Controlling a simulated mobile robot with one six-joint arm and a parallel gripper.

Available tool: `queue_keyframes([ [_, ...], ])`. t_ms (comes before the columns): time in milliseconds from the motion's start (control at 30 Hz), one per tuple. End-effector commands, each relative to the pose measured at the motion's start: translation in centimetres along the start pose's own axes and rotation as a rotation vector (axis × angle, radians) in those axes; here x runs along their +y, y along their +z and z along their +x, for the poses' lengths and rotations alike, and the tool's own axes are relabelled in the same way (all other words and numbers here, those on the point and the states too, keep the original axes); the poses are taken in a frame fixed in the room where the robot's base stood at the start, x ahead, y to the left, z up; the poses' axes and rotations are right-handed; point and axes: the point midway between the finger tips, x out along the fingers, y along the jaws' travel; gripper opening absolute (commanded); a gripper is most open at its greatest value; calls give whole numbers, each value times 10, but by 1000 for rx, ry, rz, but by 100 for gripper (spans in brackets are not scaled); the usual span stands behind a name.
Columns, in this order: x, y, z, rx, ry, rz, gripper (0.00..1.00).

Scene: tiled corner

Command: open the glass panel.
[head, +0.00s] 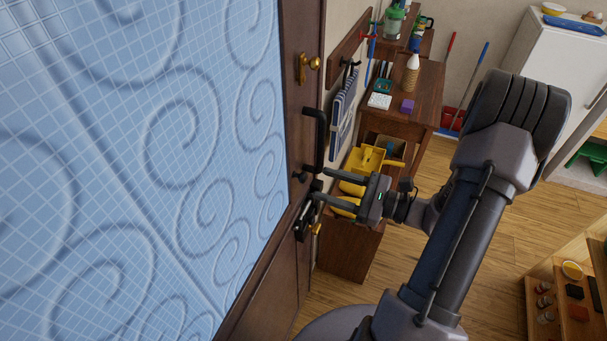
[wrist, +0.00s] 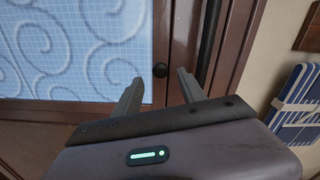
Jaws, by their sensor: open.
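The glass panel (head: 190,130) is large and pale blue, with swirls and a grid showing through it, set in a brown wooden frame. It fills the left of the head view and the upper left of the wrist view (wrist: 75,45). A small dark round knob (head: 299,177) is on the frame near the panel's lower right corner. In the wrist view the knob (wrist: 160,70) appears between my fingertips. My gripper (head: 318,187) is open, its fingers pointing at the frame. I cannot tell whether they touch the knob. The panel looks flush with its frame.
A black bar handle (head: 315,140) stands out just above my gripper, with a brass knob (head: 315,62) higher up. A dark latch-like fitting (head: 305,218) is just below. Behind are a wooden desk (head: 430,85) and a yellow bin (head: 367,160). Wooden floor (head: 490,215) is open at right.

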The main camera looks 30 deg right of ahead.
Motion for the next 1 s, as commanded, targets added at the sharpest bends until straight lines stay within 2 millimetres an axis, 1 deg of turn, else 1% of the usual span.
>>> queue_keyframes([
  [33, 1, 1, 14, -2, 6, 1, 48],
  [100, 1, 1, 31, -2, 5, 1, 48],
  [200, 1, 1, 48, 0, 4, 0, 48],
  [300, 1, 1, 59, 0, 3, 0, 48],
  [433, 1, 0, 65, 0, 2, 0, 48],
  [667, 0, 0, 65, 0, 1, 0, 48],
  [767, 0, 0, 65, 0, 1, 0, 30],
  [900, 1, 0, 65, 0, 2, 0, 3],
  [933, 1, 0, 65, 0, 2, 0, 0],
  [1000, 1, 0, 65, 1, 2, 0, 0],
])
